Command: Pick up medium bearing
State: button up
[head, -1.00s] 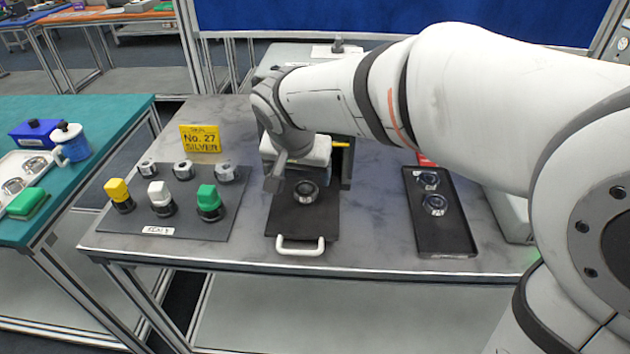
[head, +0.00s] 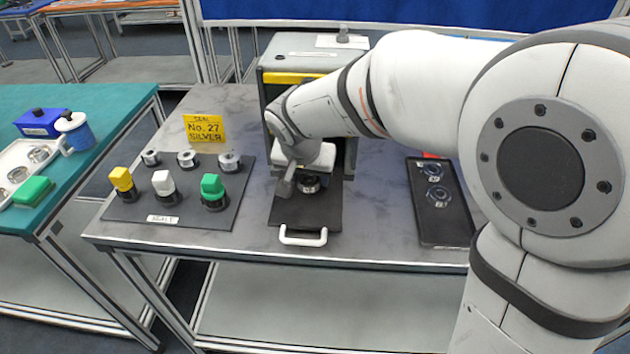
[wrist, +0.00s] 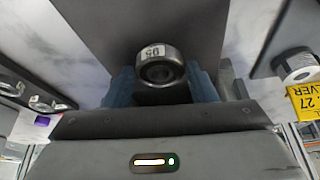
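A dark ring-shaped bearing (head: 309,184) lies on the black plate (head: 305,213) in front of the box-like machine. In the wrist view it is a grey-black bearing (wrist: 160,66) with a small white number label, upside down to me. My gripper (head: 288,182) is low over the plate, close against the bearing's left side in the head view. In the wrist view the blue fingers of my gripper (wrist: 161,82) stand on either side of the bearing. I cannot tell whether they touch it. Two other bearings (head: 436,196) lie in the black tray (head: 445,228) at right.
The machine (head: 300,68) stands behind the plate, close to my gripper. At left, a dark board (head: 190,213) holds yellow, white and green-topped stamps and several silver rings. A yellow sign (head: 204,129) reads "No. 27 SILVER". The plate's white handle (head: 303,236) sticks out forward.

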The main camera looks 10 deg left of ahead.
jog(key=c, duration=0.7)
jog(key=shift+r, duration=0.1)
